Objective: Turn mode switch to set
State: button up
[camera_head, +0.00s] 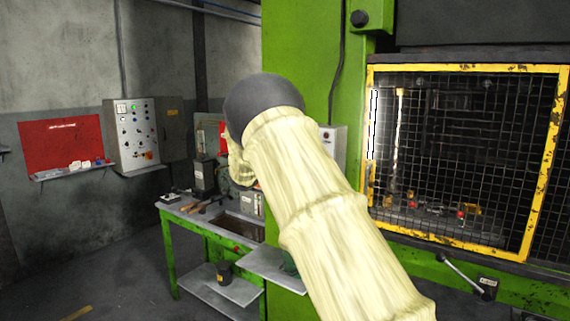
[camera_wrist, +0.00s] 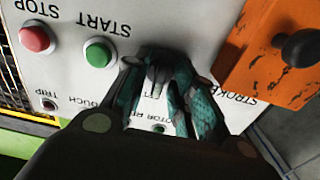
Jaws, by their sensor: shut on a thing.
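In the wrist view a pale control panel (camera_wrist: 70,68) appears upside down, with a green START button (camera_wrist: 99,52) and a red STOP button (camera_wrist: 36,38). In the head view my arm hides the gripper, and a pale box (camera_head: 338,145) on the green press shows partly behind the arm.
An orange block with a black knob (camera_wrist: 298,48) sits close to the fingers, at the wrist view's upper right. In the head view, a yellow-framed mesh guard (camera_head: 460,68) stands on the right. A green workbench (camera_head: 168,262) with tools and a wall panel (camera_head: 130,128) are at left.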

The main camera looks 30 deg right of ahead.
jog(key=o, duration=0.7)
jog(key=shift+w+a, duration=0.1)
jog(key=shift+c, duration=0.2)
jog(key=shift+a, duration=0.1)
jog(key=v, duration=1.1)
jog(key=shift+s+a, duration=0.2)
jog(key=shift+a, duration=0.15)
jog(key=shift+f, duration=0.15)
